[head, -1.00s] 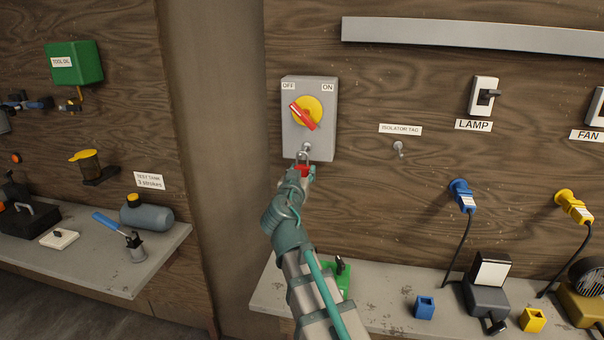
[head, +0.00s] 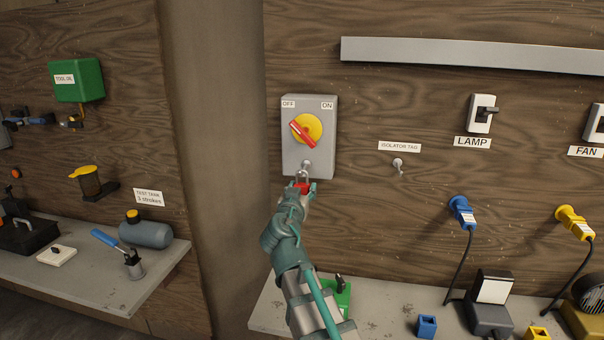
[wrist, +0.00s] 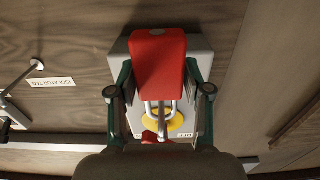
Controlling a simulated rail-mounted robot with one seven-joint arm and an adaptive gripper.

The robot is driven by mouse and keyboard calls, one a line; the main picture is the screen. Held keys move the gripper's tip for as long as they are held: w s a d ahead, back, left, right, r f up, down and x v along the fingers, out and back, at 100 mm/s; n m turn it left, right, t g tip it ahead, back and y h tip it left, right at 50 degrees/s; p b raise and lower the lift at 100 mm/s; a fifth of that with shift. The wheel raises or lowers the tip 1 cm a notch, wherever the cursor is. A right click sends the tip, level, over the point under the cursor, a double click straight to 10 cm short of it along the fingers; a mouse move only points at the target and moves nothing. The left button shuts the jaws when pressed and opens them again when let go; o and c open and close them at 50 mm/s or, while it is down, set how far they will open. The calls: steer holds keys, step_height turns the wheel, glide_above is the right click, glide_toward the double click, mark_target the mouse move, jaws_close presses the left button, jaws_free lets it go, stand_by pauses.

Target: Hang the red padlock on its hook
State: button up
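The red padlock (head: 302,187) is held upright with its metal shackle on top, just below the grey isolator box (head: 320,137). A small metal hook (head: 307,165) sits at the bottom of that box. The shackle is close to this hook; I cannot tell whether they touch. Another small hook (head: 398,163) under the ISOLATOR TAG label is empty. My gripper (head: 302,191) is shut on the padlock. In the wrist view the padlock body (wrist: 158,65) is between the two fingers, with its shackle pointing toward the rotary switch (wrist: 160,120). The box's hook is not clear there.
The box's red handle on a yellow disc (head: 308,130) lies diagonally between OFF and ON. The bench (head: 385,297) below holds a green block (head: 338,296) and a blue block (head: 427,326). Blue (head: 463,211) and yellow (head: 574,222) plugs stand out at the right.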

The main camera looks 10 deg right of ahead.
steer(key=shift+o, duration=1.4)
steer(key=v, duration=0.7)
steer(key=shift+s, duration=0.25)
steer(key=shift+s+a, duration=0.1)
steer(key=shift+a, duration=0.1)
steer(key=b+v, duration=0.8)
steer(key=b, duration=0.1)
steer(key=shift+s+b, duration=0.3)
steer(key=shift+s, duration=0.05)
steer(key=shift+a+r, duration=0.1)
steer(key=shift+a, duration=0.1)
